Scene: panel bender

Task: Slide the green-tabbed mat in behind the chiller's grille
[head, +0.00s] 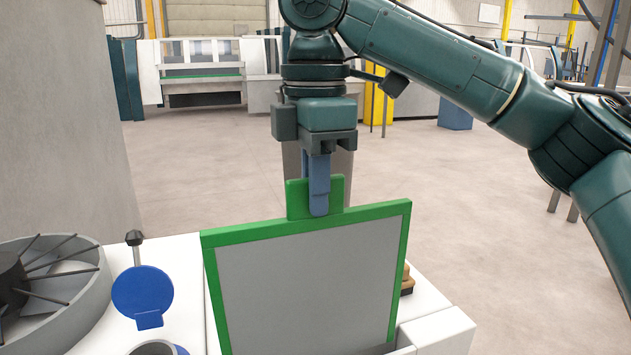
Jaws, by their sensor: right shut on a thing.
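The mat (309,285) is a flat grey panel in a green frame, with a green tab (299,198) on its top edge. My right gripper (318,195) points down from above, its blue-grey fingers shut on the tab. The mat hangs upright, tilted slightly in the picture, over the white chiller top (185,270). Its lower edge is out of frame or hidden, so I cannot tell whether it sits in a slot. No grille can be clearly made out. My left gripper is not in view.
At the left are a round fan (90,295) in a grey ring and a blue round cap (142,291) by a dark-knobbed stick. A white block edge (438,330) stands right of the mat, with a small brown object (407,283) behind. Open floor lies beyond.

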